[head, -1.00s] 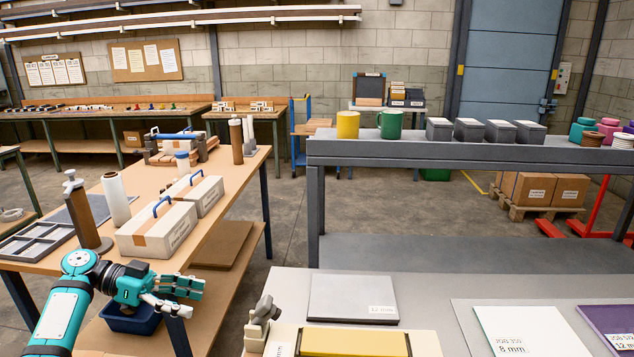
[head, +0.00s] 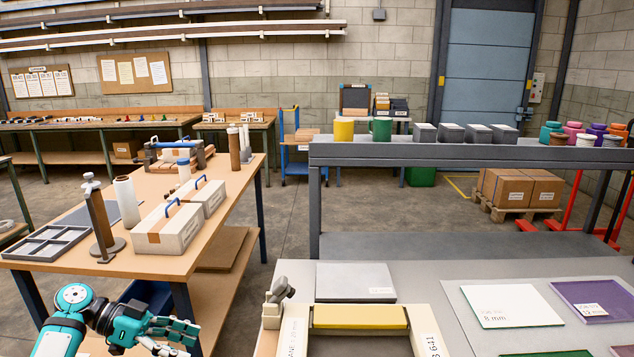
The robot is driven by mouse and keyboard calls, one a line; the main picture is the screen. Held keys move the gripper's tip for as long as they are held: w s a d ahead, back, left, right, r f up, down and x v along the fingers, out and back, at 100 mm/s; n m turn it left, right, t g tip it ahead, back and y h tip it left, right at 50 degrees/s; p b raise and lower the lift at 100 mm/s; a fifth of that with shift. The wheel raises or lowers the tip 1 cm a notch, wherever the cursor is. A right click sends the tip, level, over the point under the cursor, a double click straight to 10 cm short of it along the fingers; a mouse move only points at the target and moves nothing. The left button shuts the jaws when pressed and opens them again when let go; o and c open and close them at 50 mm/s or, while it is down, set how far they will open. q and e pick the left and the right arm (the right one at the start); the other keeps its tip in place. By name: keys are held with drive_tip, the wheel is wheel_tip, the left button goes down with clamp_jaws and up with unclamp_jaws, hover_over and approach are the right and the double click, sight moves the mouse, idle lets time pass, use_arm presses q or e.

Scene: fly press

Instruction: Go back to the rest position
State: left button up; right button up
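My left gripper (head: 171,336) is at the lower left edge of the head view, beside the front end of the wooden table and left of the grey bench. Its teal and metal fingers look spread, with nothing between them. The lower part of the arm is cut off by the picture edge. My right gripper does not show.
The wooden table (head: 140,262) carries boxes with blue handles (head: 167,229) and a grey divided tray (head: 45,243). A blue bin (head: 150,296) is right behind my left arm. The grey bench (head: 450,280) holds a yellow-barred frame (head: 360,317) and plates (head: 506,304). Floor shows between.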

use_arm(q)
drive_tip(key=s+d+f+n+y, duration=0.2)
drive_tip(key=s+d+f+y, duration=0.2)
drive_tip(key=s+f, duration=0.5)
drive_tip(key=s+d+f+n+y, duration=0.35)
drive_tip(key=s+f, duration=0.45)
drive_tip(key=f, duration=0.3)
drive_tip(key=s+a+r+n+t+y, duration=0.1)
drive_tip(key=s+r+n+t+y, duration=0.15)
drive_tip(key=s, duration=0.45)
drive_tip(key=s+a+r+n+t+y, duration=0.1)
drive_tip(key=s+n+y, duration=0.25)
drive_tip(key=s, duration=0.35)
wheel_tip(320, 180, down, 24)
drive_tip(key=g, duration=0.2)
drive_tip(key=s+a+f, duration=0.2)
drive_tip(key=s+f, duration=1.5)
drive_tip(key=f, duration=0.1)
drive_tip(key=shift+s+a+g, duration=0.4)
drive_tip(key=shift+g, duration=0.05)
drive_tip(key=shift+h, duration=0.25)
